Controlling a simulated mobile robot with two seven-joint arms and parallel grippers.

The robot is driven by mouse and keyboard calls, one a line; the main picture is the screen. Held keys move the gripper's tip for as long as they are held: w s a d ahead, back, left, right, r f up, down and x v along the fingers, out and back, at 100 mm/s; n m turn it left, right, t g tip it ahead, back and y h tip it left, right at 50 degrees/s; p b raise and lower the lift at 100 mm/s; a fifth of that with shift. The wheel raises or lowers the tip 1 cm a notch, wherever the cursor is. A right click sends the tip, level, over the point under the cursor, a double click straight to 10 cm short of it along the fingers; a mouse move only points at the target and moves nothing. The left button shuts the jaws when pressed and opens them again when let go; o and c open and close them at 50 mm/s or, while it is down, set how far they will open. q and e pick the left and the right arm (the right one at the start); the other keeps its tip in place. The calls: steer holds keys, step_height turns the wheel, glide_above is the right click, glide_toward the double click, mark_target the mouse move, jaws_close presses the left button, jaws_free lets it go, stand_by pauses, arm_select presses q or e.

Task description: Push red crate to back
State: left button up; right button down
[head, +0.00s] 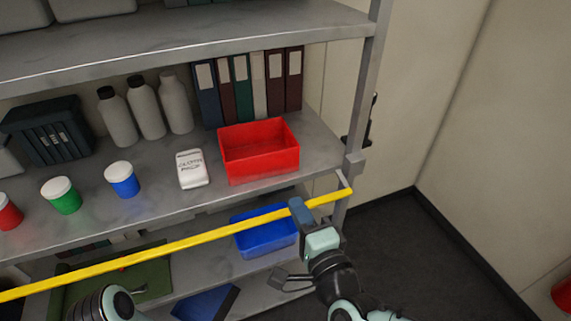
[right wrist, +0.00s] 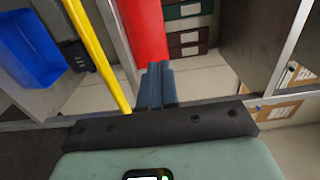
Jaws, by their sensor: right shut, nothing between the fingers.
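The red crate (head: 264,167) is an open, empty box on the middle shelf, near its right end, with its front close to the shelf's front edge. Binders stand behind it. It also shows as a red surface in the right wrist view (right wrist: 145,30), straight ahead of the fingers. My right gripper (head: 299,208) is shut and empty, in front of the shelf and below the crate's front right corner. Its closed fingers show in the right wrist view (right wrist: 156,84); I cannot tell whether they touch the crate. My left gripper is out of view.
A yellow bar (head: 170,246) crosses the shelf front close to my right gripper. A white pack (head: 191,169) lies left of the crate. Binders (head: 240,88), bottles (head: 146,107) and lidded jars (head: 122,180) share the shelf. A blue crate (head: 262,238) sits below.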

mark_target(269, 155)
steer(key=p+x, duration=0.1)
steer(key=x, duration=1.3)
steer(key=shift+a+r, duration=0.1)
